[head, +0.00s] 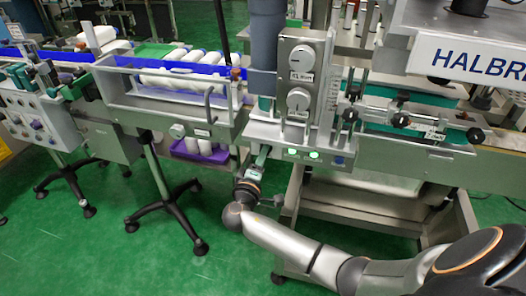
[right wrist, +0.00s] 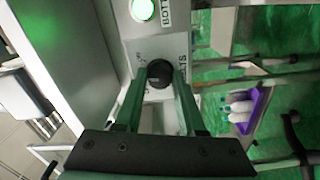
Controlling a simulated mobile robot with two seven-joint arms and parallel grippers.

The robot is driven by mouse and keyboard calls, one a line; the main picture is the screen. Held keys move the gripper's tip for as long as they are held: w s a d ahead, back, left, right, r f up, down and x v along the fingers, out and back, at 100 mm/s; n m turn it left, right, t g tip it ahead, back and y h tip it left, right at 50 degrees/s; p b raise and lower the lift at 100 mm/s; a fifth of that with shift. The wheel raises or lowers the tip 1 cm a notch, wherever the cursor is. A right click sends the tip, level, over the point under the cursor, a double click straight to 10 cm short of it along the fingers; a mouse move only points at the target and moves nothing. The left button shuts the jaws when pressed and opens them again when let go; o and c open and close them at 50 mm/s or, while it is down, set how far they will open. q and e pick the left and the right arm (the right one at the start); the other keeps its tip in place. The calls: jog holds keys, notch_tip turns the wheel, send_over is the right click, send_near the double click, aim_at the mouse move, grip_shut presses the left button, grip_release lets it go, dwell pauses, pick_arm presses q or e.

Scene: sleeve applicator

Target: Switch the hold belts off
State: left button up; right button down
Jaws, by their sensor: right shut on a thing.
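A black rotary knob (right wrist: 159,73) sits on a grey control panel (right wrist: 180,25), with a partly covered label ending in "TS" beside it. My right gripper (right wrist: 159,80) is shut on this knob, with one green finger on each side. In the head view my right gripper (head: 261,155) reaches up to the left end of the panel strip under the machine and hides the knob. Two green lamps (head: 293,152) (head: 314,154) glow on that strip. One lit green lamp (right wrist: 143,9) shows above the knob in the right wrist view. My left gripper is not in view.
Two large dials (head: 299,99) are on the upright grey box above the strip. A blue button (head: 339,161) is right of the lamps. A conveyor with white bottles (head: 180,75) is at left. A purple crate (head: 200,151) with bottles stands below it.

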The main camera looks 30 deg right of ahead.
jog(key=n+p, duration=0.6)
jog(key=n, duration=0.5)
jog(key=shift+n, duration=0.4)
dwell(0.3)
jog(key=c, duration=0.9)
grip_release()
jog(key=o, duration=0.4)
jog(key=shift+a, duration=0.1)
